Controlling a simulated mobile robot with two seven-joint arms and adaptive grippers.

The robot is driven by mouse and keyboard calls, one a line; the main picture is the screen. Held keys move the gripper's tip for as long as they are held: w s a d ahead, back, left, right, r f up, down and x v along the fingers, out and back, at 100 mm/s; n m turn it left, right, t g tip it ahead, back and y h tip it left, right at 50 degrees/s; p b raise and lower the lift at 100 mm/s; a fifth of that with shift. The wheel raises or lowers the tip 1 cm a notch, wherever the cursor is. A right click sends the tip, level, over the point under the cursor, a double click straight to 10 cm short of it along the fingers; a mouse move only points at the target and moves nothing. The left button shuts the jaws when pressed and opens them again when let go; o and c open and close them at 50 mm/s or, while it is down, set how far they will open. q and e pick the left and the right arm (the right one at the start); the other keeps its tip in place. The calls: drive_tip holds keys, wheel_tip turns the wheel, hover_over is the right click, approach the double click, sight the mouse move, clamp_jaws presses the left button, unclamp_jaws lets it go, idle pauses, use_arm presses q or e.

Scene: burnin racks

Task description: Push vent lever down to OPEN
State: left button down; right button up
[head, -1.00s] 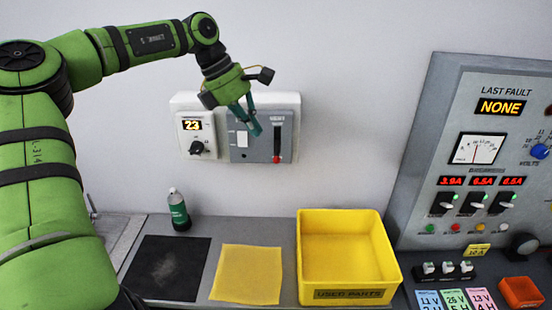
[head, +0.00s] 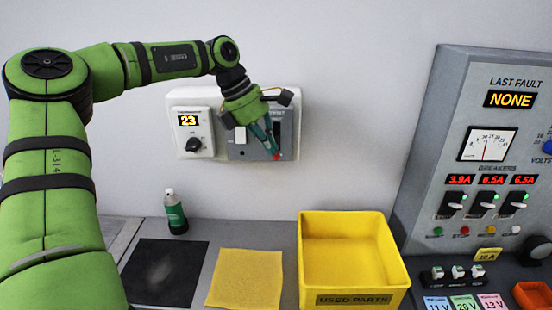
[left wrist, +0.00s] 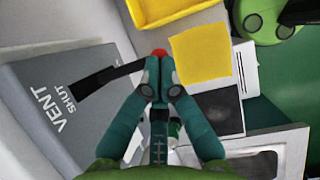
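The vent lever panel (head: 239,152) is a grey plate on the wall, and it fills the left of the left wrist view (left wrist: 45,85) with the words VENT and SHUT. The lever's red knob (head: 277,157) is at the lower end of its dark slot; in the left wrist view the knob (left wrist: 159,53) is at the slot's end away from SHUT. My left gripper (head: 274,151) points down and right, with its tips at the knob. In the left wrist view its teal fingers (left wrist: 159,80) come together just below the knob. Contact is unclear. My right gripper is not in view.
A thermostat (head: 196,133) reading 23 is left of the vent panel. Below stand a green bottle (head: 176,213), a black mat (head: 165,272), a yellow cloth (head: 245,278) and a yellow used-parts bin (head: 352,297). A breaker console (head: 425,190) is at right.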

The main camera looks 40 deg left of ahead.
use_arm(q)
drive_tip(key=shift+f, duration=0.1)
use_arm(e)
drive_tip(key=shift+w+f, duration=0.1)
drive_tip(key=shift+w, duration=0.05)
use_arm(q)
drive_tip(key=shift+f+b, duration=0.65)
drive_tip(key=shift+f, duration=0.2)
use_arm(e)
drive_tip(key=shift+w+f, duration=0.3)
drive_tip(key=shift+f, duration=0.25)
use_arm(q)
drive_tip(key=shift+s+a+r+p, duration=0.2)
drive_tip(key=shift+s+a+r, duration=0.05)
drive_tip(key=shift+s+a, duration=0.35)
drive_tip(key=shift+s+a+r+p, duration=0.2)
drive_tip(key=shift+s+a+r, duration=0.05)
drive_tip(key=shift+s+a, duration=0.3)
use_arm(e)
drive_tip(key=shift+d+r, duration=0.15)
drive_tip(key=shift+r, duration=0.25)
use_arm(q)
drive_tip(key=v, duration=1.2)
